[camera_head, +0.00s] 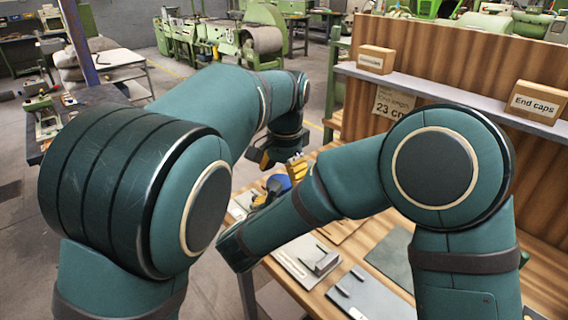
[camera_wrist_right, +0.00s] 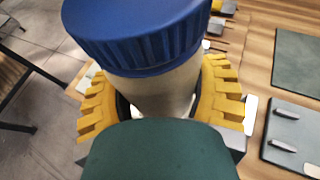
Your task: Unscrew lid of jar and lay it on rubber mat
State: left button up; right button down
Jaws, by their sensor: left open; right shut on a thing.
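The jar (camera_wrist_right: 160,95) has a pale body and a ribbed blue lid (camera_wrist_right: 140,38) seated on top; the lid also shows in the head view (camera_head: 279,183). My right gripper (camera_wrist_right: 160,100) is shut on the jar body, its yellow fingers on both sides below the lid. My left gripper (camera_head: 282,163) is open, with its yellow fingers pointing down just above the lid; whether they touch it cannot be told. A plain dark green-grey mat (camera_head: 393,256), apparently the rubber mat, lies flat and bare on the bench; it also shows in the right wrist view (camera_wrist_right: 300,62).
A dark plate with two small grey bars (camera_head: 368,298) lies in front of the mat. A light plate with a metal block (camera_head: 300,262) is left of it. A shelf (camera_head: 450,90) with cardboard boxes (camera_head: 537,102) runs along the back.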

pick_arm(q)
jog(key=shift+f, duration=0.45)
jog(key=c, duration=1.3)
jog(key=n, duration=0.6)
jog(key=shift+d, duration=0.2)
jog(key=n, duration=0.6)
jog(key=shift+w, duration=0.15)
jog(key=shift+r, duration=0.2)
jog(key=shift+a+r, duration=0.15)
jog(key=shift+r, duration=0.8)
jog(key=shift+w, duration=0.1)
